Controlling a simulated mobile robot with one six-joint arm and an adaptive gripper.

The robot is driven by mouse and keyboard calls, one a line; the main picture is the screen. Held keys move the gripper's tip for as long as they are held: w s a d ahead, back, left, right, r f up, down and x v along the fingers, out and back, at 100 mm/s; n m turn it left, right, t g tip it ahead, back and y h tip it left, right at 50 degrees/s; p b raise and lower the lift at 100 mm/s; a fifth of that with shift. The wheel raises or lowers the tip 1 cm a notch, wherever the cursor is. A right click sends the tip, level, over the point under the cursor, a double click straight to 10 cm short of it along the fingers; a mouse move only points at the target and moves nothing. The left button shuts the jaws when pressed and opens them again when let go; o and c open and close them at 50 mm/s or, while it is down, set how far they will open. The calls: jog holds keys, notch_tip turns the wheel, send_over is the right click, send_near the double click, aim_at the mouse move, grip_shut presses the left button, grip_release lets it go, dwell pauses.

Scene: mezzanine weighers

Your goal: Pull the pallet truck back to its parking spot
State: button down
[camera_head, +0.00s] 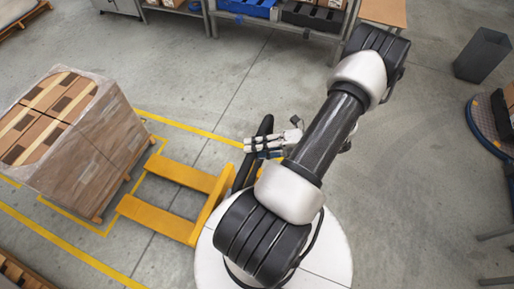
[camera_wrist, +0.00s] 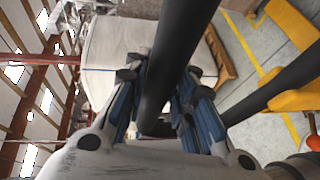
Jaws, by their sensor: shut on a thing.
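The yellow pallet truck (camera_head: 205,205) stands between my round base and the wrapped load. Its two forks point left, and their tips lie close to the load's pallet with a narrow strip of floor showing. Its black handle (camera_head: 265,126) rises beside my base. My gripper (camera_head: 272,145) is at the handle, partly hidden behind my arm. In the wrist view the blue-padded fingers (camera_wrist: 163,112) are shut around the black handle bar (camera_wrist: 178,55), one on each side. Yellow truck parts (camera_wrist: 296,97) show at the right there.
A film-wrapped stack of boxes (camera_head: 112,125) stands on a wooden pallet at left. Yellow floor lines (camera_head: 75,252) run around it. A shelf with blue bins (camera_head: 247,8) is at the back. A grey waste bin (camera_head: 482,55) stands at upper right. Floor right of my base is open.

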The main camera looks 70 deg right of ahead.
jog(key=shift+f, duration=0.1)
jog(key=c, duration=1.3)
grip_release()
jog(key=shift+c, duration=0.2)
jog(key=shift+s, duration=0.15)
jog(key=v, duration=1.2)
